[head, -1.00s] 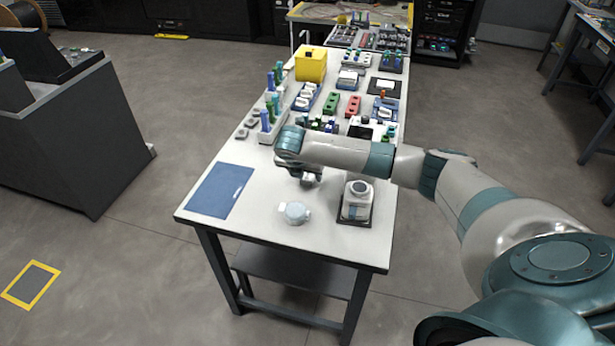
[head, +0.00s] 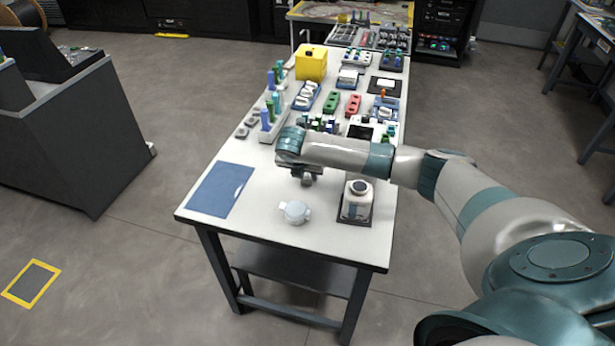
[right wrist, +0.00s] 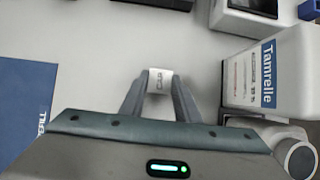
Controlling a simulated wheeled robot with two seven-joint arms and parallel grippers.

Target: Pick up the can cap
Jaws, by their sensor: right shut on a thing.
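The can cap (right wrist: 157,82) is a small white piece with dark lettering in the right wrist view. My right gripper (right wrist: 158,95) is shut on it, with one finger on each side. In the head view, my right gripper (head: 307,180) points down over the white table, left of the white can (head: 357,198). Whether the cap is clear of the table is hard to tell. My left gripper is out of view.
A pale round dish (head: 295,212) lies near the table's front. A blue mat (head: 219,190) lies at the left. Several tools, racks and a yellow box (head: 311,64) fill the back of the table (head: 255,240).

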